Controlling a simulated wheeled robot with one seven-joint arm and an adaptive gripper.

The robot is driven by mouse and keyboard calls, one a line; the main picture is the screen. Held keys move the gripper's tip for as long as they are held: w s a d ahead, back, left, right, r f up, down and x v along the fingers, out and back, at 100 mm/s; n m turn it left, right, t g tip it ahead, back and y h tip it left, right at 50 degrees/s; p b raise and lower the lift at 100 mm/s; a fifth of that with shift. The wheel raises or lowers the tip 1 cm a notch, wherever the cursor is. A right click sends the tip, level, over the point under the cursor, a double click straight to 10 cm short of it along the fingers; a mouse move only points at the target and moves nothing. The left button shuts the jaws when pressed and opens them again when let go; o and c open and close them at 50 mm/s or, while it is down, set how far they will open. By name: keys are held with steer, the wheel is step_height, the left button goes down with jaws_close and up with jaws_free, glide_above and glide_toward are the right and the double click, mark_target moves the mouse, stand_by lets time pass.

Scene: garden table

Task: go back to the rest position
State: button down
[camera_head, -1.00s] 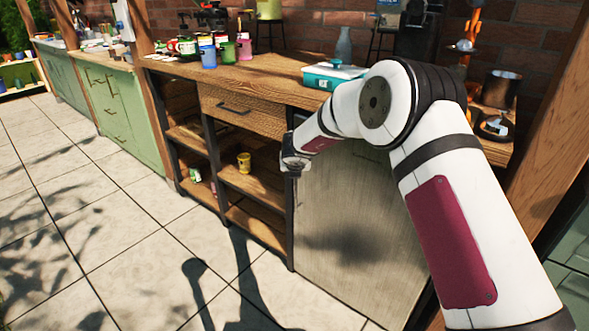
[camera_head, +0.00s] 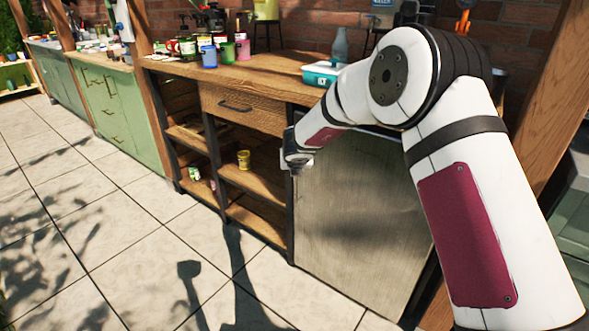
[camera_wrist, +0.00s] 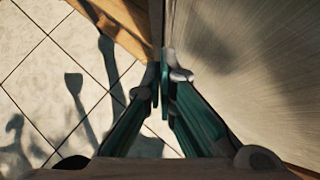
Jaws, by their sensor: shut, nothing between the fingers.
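My gripper (camera_wrist: 164,82) shows in the wrist view with its fingers together and nothing between them. It points down beside the front of the metal-faced cabinet door (camera_wrist: 255,60). In the head view my arm is bent, and my gripper (camera_head: 297,166) hangs at its far end, in front of the wooden workbench (camera_head: 270,69) and near the left edge of the metal door (camera_head: 355,220). I cannot tell from the head view how close the fingers are to the door.
A teal box (camera_head: 322,73) and a grey bottle (camera_head: 340,45) stand on the bench behind my arm. Several cups and cans stand further left. The tiled floor (camera_head: 110,230) at the left is clear.

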steer(key=s+r+n+y, duration=0.2)
steer(key=s+r+n, duration=0.3)
steer(key=r, duration=0.4)
steer(key=s+r+n+y, duration=0.2)
steer(key=s+r+n, duration=0.25)
steer(key=r, duration=0.45)
steer(key=s+d+r+n+g+y, duration=0.1)
steer(key=s+d+r+n, duration=0.15)
steer(key=s+n, duration=0.2)
steer(key=s+d+r+n, duration=0.1)
steer(key=s+r+n, duration=0.25)
steer(key=s, duration=0.25)
steer(key=s+d+f+n+g+h, duration=0.2)
steer(key=s+d+n, duration=0.45)
steer(key=s, duration=0.65)
steer(key=s+d+f+n+g+h, duration=0.25)
steer(key=s+d+n, duration=0.4)
steer(key=s, duration=0.65)
steer(key=s+d+f+n+g+h, duration=0.1)
steer(key=s+d+n+g+h, duration=0.2)
steer(key=s+d, duration=0.85)
step_height(320, 180, up, 24)
steer(key=s+a+t+y+p, duration=0.1)
steer(key=s+a+t+p, duration=0.1)
steer(key=p, duration=2.1)
steer(key=shift+s+a+n+t, duration=0.3)
steer(key=shift+n+t, duration=0.15)
steer(key=shift+t, duration=0.4)
steer(key=shift+w+r, duration=0.1)
